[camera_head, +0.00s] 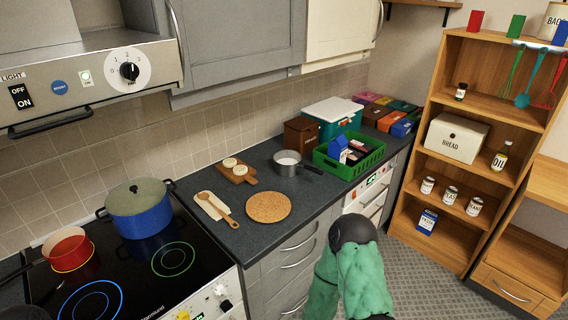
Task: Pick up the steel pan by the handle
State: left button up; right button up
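The steel pan (287,166) is a small grey saucepan standing upright on the dark countertop, near the green crate. Its inside looks pale. Its black handle (314,170) points right, toward the crate's front corner. No gripper touches the pan. A green-sleeved arm of mine with a dark rounded joint rises at the bottom centre-right, well below the pan. Neither gripper can be made out in the view.
A green crate (325,163) with cartons stands close right of the handle. A round cork mat (268,207), a board (229,172) and a wooden spoon (228,218) lie to the left. A blue pot (141,217) and red pot (69,254) stand on the hob.

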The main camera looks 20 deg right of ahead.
aim_at(286, 162)
jog(key=l+u, duration=1.05)
